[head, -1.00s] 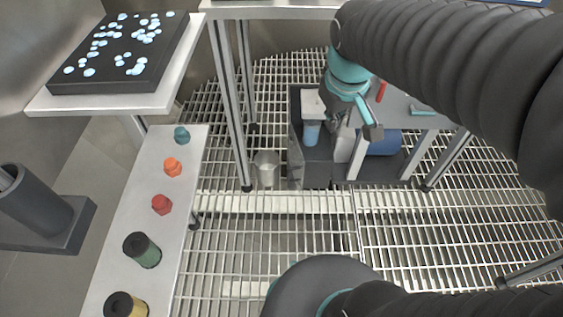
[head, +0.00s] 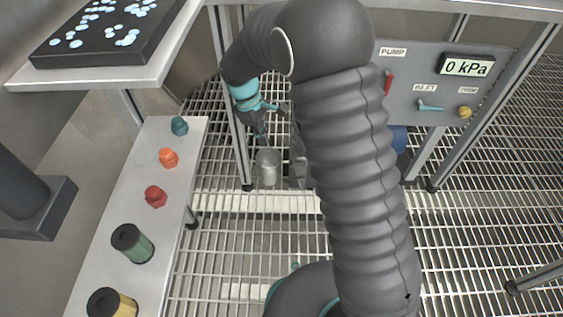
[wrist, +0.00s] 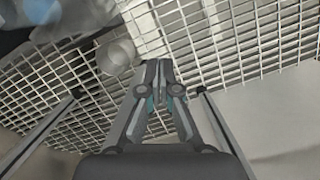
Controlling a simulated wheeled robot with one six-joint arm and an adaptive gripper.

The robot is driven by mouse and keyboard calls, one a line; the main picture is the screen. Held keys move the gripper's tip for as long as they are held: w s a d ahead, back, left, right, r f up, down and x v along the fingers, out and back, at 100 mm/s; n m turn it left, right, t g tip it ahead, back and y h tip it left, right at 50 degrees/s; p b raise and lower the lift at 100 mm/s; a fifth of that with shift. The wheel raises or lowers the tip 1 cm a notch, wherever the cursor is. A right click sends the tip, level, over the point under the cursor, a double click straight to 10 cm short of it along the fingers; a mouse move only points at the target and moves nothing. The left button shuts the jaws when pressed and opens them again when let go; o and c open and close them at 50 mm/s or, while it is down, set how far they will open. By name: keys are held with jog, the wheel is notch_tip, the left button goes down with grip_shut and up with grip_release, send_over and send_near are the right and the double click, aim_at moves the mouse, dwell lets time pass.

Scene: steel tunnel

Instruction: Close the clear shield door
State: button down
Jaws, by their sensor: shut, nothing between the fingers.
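The clear shield door (head: 298,162) appears as a narrow translucent panel standing swung out at the left side of the dark box under the pump panel, beside the clear cup. My arm covers most of the box and its opening. My gripper (head: 264,140) is shut and empty. In the head view it points down above the clear cup, left of the door and apart from it. In the wrist view my gripper (wrist: 160,66) has its fingertips together over the floor grating. I cannot make out the door surely there.
A clear cup (head: 267,167) stands on the grating near a table leg; it also shows in the wrist view (wrist: 117,56). The pump panel (head: 430,80) reads 0 kPa. A bench with several coloured knobs and jars (head: 135,243) is at left. The front grating is open.

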jog(key=s+d+f+b, duration=0.1)
jog(key=d+f, duration=0.4)
jog(key=f, duration=0.5)
jog(key=shift+s+d+b, duration=0.35)
jog(key=shift+s+d, duration=0.05)
jog(key=shift+s, duration=0.3)
jog(key=shift+s+r, duration=0.1)
